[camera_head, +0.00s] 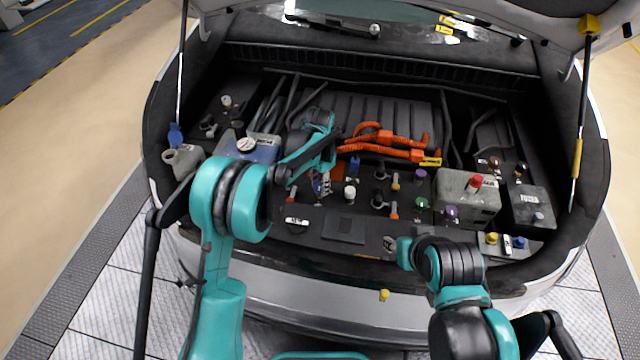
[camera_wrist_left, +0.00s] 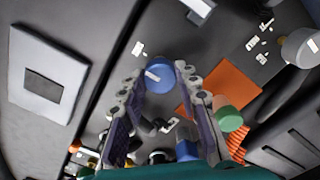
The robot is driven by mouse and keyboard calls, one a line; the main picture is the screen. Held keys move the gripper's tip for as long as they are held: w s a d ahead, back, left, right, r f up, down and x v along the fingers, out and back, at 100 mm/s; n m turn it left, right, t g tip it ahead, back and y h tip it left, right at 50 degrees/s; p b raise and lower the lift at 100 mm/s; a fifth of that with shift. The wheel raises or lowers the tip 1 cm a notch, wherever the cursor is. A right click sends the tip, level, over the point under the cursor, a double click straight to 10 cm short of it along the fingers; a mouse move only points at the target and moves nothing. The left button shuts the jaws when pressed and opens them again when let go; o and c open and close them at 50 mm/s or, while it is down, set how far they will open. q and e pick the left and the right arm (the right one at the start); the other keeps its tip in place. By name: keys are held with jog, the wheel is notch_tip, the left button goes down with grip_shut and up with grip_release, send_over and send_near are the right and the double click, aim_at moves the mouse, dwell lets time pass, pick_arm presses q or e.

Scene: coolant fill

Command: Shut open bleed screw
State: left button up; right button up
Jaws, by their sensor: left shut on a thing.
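My left gripper (camera_head: 321,188) reaches down from the left arm into the engine bay, left of the middle. In the left wrist view its two fingers (camera_wrist_left: 160,75) are shut on a round blue cap (camera_wrist_left: 157,76) with a small white mark on top. In the head view the blue cap (camera_head: 317,187) is mostly hidden by the gripper. I cannot tell if the cap is the bleed screw, or whether it is open.
A white-capped post (camera_head: 349,192), a green cap (camera_head: 421,203) and a purple cap (camera_head: 451,212) stand nearby. Orange hoses (camera_head: 385,148) run behind. A grey tank with a red cap (camera_head: 475,182) stands right. The raised hood is held by struts at both sides.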

dwell(0.4)
pick_arm(q)
jog(key=o, duration=1.2)
jog(key=shift+c, duration=0.2)
jog(key=shift+r, duration=0.1)
notch_tip(320, 180, up, 12)
